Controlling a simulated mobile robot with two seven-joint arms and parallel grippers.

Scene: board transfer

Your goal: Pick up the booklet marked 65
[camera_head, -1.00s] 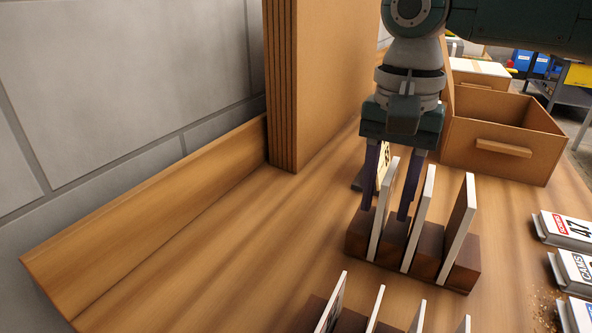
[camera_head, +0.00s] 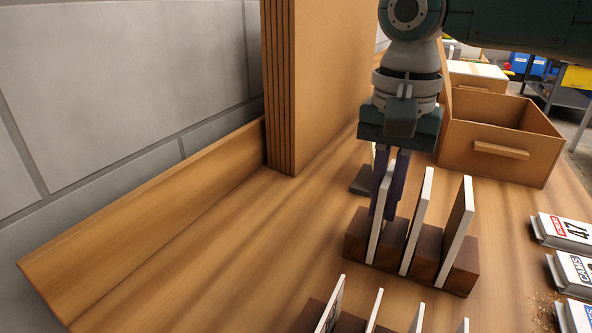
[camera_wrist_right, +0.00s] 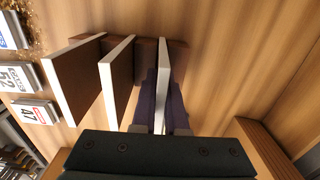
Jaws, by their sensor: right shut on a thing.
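My right gripper (camera_head: 384,205) points down over the far dark wooden rack (camera_head: 392,248) and is shut on the leftmost thin booklet (camera_head: 375,238). That booklet stands upright in its slot, and its pale edge shows between the two fingers in the right wrist view (camera_wrist_right: 163,70). No number can be read on it from these views. Two more booklets stand in the same rack to the right, the middle one (camera_head: 417,222) and the right one (camera_head: 457,222); their marks are not visible. My left gripper is not in view.
A nearer rack with several booklets (camera_head: 331,305) stands at the bottom. Numbered plates, one marked 47 (camera_head: 563,231), lie at the right. An open wooden box (camera_head: 499,165) stands behind, and a tall board stack (camera_head: 281,90) at the left. The left table is clear.

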